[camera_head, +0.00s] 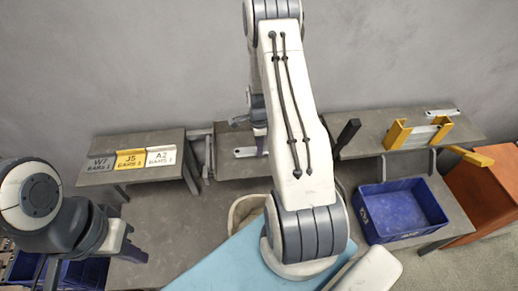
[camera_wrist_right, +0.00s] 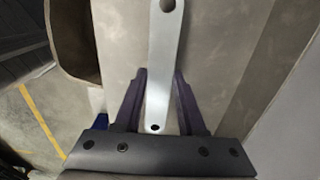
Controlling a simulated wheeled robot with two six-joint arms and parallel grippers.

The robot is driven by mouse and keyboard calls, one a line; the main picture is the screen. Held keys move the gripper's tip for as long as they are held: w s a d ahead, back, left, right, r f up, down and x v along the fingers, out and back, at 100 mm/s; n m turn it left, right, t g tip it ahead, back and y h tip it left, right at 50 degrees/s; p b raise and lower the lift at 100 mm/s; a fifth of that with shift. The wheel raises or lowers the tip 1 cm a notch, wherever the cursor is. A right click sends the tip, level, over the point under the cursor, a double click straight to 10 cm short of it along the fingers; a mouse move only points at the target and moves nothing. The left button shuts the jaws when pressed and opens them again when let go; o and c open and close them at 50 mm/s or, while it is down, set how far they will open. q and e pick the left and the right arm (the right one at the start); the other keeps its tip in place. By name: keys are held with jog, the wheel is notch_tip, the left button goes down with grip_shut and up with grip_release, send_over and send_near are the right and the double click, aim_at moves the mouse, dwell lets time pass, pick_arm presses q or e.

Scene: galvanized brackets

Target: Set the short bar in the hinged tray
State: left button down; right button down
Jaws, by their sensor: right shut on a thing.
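My right gripper (camera_wrist_right: 158,100) is shut on a flat grey metal bar (camera_wrist_right: 162,55) with a hole near each end. The bar points away from the gripper between its purple fingers, over a grey surface. In the head view my right arm hides most of this gripper, and a pale bar (camera_head: 246,152) shows beside it; I cannot tell whether it is the held one. My left gripper (camera_head: 132,252) is at the lower left, away from the benches; its opening is unclear. A yellow-ended fixture with a silver plate (camera_head: 417,133) stands at right; I cannot tell whether it is the hinged tray.
Label plates (camera_head: 131,159) lie on the left bench. A blue bin (camera_head: 402,209) stands at right, by an orange-brown cabinet (camera_head: 487,186). A black upright handle (camera_head: 348,132) rises from the back bench. Another pale bar (camera_head: 442,112) lies behind the yellow fixture.

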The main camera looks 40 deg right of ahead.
notch_tip(320, 180, down, 2)
jog(key=shift+f, duration=0.2)
jog(key=shift+f, duration=0.1)
jog(key=c, duration=0.5)
grip_release()
jog(key=shift+r, duration=0.5)
notch_tip(320, 180, up, 11)
jog(key=b, duration=0.2)
jog(key=shift+r, duration=0.15)
